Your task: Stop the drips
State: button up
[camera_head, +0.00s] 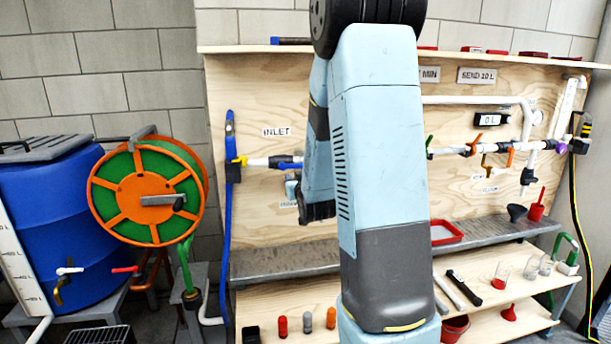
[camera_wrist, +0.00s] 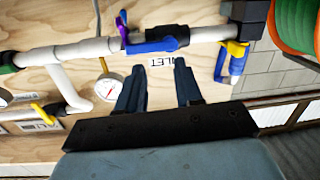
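No drip or wet spot can be made out. In the wrist view a white pipe run (camera_wrist: 70,52) crosses the plywood board, with a blue lever (camera_wrist: 152,46), a purple lever (camera_wrist: 122,32) and a blue and yellow fitting (camera_wrist: 235,62) near its right end. A round gauge (camera_wrist: 108,88) and a yellow lever (camera_wrist: 42,113) sit lower left. My gripper (camera_wrist: 156,78) is open and empty before the board, close to the partly covered INLET label (camera_wrist: 160,61). In the head view the inlet pipe (camera_head: 259,162) is left of my arm; more pipe with an orange lever (camera_head: 475,142) is right.
A blue drum (camera_head: 62,215) and an orange hose reel (camera_head: 150,195) stand left. The metal shelf (camera_head: 285,262) has a red tray (camera_head: 446,233) and black funnel (camera_head: 516,212). The lower shelf holds tools, clear cups (camera_head: 502,273) and several small items. My arm hides the board's middle.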

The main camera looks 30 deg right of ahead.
jog(key=s+d+f+t+h, duration=0.1)
jog(key=s+d+f+t, duration=0.1)
jog(key=d+f+t, duration=0.55)
jog(key=w+d+r+g, duration=0.1)
jog(key=w+r, duration=0.3)
jog(key=w, duration=0.8)
jog(key=shift+w+g, duration=0.2)
jog(key=shift+g, duration=0.45)
jog(key=shift+d, duration=0.1)
jog(key=shift+c, duration=0.2)
grip_shut()
jog(key=shift+h, duration=0.4)
